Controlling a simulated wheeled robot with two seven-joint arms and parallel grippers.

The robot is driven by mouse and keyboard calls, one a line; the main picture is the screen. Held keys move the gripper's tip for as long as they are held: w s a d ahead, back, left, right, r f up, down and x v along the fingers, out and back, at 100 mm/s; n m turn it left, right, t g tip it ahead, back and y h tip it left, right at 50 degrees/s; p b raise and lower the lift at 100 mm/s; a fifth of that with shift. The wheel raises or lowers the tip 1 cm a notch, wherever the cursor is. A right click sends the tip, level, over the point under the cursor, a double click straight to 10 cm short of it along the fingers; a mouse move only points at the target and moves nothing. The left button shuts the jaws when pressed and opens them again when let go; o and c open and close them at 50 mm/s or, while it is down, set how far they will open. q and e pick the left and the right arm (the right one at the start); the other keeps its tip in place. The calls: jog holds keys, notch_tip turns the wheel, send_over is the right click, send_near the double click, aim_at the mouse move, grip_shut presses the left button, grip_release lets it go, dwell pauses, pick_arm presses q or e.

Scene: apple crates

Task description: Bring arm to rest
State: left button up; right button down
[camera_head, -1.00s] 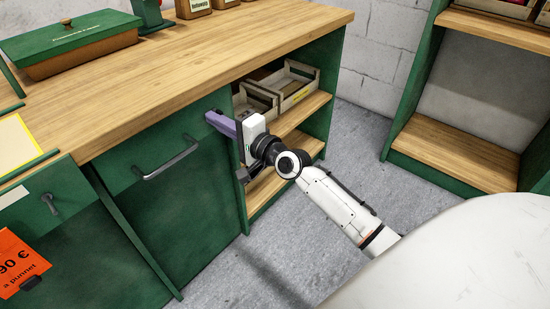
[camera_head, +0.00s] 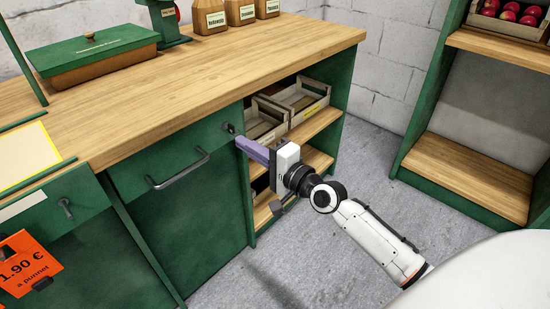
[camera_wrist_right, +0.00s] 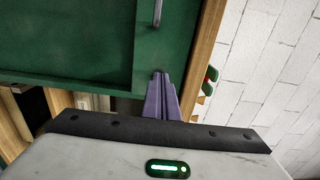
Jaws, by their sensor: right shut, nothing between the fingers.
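My right gripper (camera_head: 243,143) has purple fingers and a white body, and it is in front of the green counter's shelf opening. Its fingers are shut with nothing between them. They point left, near the right end of the green drawer front and its grey handle (camera_head: 181,168). In the right wrist view the purple fingers (camera_wrist_right: 159,78) lie together in front of the green counter front. The white right arm (camera_head: 372,235) reaches in from the lower right. My left gripper is not in view.
The wooden counter top (camera_head: 230,75) holds a green-lidded box (camera_head: 95,55) and several jars. Wooden crates (camera_head: 305,108) sit on the counter's upper shelf. A green shelf unit with wooden boards (camera_head: 470,175) stands at the right, with a crate of apples on top. Grey floor lies between.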

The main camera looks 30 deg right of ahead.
jog(key=v, duration=0.7)
